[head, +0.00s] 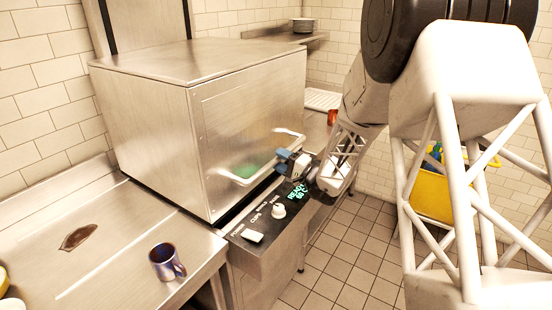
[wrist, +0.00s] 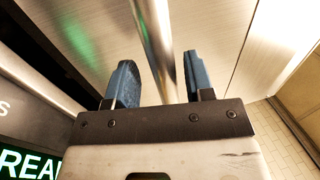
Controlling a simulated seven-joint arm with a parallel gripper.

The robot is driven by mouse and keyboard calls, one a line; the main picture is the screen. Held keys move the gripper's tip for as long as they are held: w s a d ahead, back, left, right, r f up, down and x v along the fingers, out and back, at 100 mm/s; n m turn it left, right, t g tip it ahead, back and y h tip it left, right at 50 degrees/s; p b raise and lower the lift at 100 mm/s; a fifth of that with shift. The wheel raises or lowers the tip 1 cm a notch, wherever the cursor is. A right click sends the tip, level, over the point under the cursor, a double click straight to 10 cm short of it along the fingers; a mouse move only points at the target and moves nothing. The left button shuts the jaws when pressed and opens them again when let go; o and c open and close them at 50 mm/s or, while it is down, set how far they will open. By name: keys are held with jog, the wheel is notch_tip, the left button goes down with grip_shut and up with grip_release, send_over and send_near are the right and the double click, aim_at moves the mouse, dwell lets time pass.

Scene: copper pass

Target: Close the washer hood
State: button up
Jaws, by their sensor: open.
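The washer hood (head: 240,125) is a large steel box, down over the washer, with a bar handle (head: 240,180) across its lower front. My gripper (head: 284,160) is at the right part of this handle. In the wrist view, the handle bar (wrist: 156,45) runs between the two blue fingers of my gripper (wrist: 158,80), with gaps at both sides. The fingers are open and do not clamp the bar. Whether one finger touches it, I cannot tell. The control panel (head: 265,225) below shows a green "READY" display (head: 298,192), partly seen in the wrist view too.
A dark blue mug (head: 166,262) stands on the left steel counter (head: 105,245), near a brown stain (head: 79,237). A yellow bin (head: 432,195) is behind my arm at right. A red item (head: 332,117) and a stack of plates (head: 303,25) are at the back.

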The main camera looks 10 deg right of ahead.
jog(key=shift+v, duration=2.65)
jog(key=shift+f, duration=0.1)
jog(key=shift+a, duration=0.1)
jog(key=s+a+r+n+g+h, duration=0.1)
jog(key=s+a+r+n+g, duration=0.25)
jog(key=s+a+g, duration=0.45)
jog(key=s+a+r+n+g, duration=0.3)
jog(key=s+a+r+g, duration=0.15)
jog(key=s, duration=0.65)
jog(key=s+d+r+h, duration=0.1)
jog(key=s+d+h, duration=0.2)
jog(key=s, duration=0.4)
jog(key=s+d+r+n+h, duration=0.1)
jog(key=s+d+r+h, duration=0.1)
jog(key=s+h, duration=0.4)
jog(key=s+d+r+n+h, duration=0.1)
jog(key=s+d+h, duration=0.2)
jog(key=s, duration=0.6)
jog(key=shift+s+d+r+t+h, duration=0.3)
jog(key=shift+d+t+h, duration=0.15)
jog(key=shift+h, duration=0.25)
